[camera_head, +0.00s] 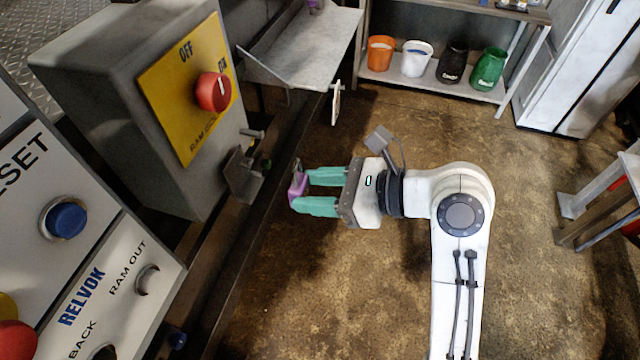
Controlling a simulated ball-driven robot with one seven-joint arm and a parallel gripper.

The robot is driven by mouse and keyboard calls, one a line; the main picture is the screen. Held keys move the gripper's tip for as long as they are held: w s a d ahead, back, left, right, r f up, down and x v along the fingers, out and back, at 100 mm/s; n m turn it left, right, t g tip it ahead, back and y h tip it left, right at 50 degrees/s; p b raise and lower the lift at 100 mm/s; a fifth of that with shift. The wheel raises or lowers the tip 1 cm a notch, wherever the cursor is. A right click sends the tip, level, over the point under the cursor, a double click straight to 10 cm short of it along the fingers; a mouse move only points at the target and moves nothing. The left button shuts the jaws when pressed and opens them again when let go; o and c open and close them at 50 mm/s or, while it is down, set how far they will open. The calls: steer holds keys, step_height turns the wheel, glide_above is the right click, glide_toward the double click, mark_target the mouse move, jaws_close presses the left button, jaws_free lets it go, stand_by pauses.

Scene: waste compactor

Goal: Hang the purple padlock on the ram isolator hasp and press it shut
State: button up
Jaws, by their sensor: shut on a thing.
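The purple padlock (297,187) is between the green fingertips of my gripper (303,193), which is shut on it. Its shackle points up and away from the fingers. A grey metal bracket (243,177), which looks like the hasp, sticks out low on the box's right side. The padlock is to the right of this bracket, with a visible gap. The details of the hasp's hole are too small to tell.
A RELVOK control panel (110,275) with buttons stands at the lower left. A grey shelf (310,50) juts out above, with a hanging tag (336,103) at its edge. Several buckets stand on a rack (425,82) at the back.

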mark_target(299, 183)
steer(key=shift+w+a, duration=0.3)
steer(key=shift+a, duration=0.5)
steer(key=shift+w+a, duration=0.3)
steer(key=shift+a, duration=0.45)
steer(key=shift+w+a, duration=0.3)
steer(key=shift+a, duration=0.5)
steer(key=shift+w+a, duration=0.25)
steer(key=shift+a, duration=0.5)
steer(key=shift+w+a, duration=0.25)
steer(key=shift+a, duration=0.5)
steer(key=shift+w+a, duration=0.2)
steer(key=shift+a, duration=0.3)
steer(key=shift+f, duration=0.25)
stand_by(0.7)
steer(key=o, duration=1)
steer(key=shift+c, duration=0.3)
steer(key=shift+v, duration=3.5)
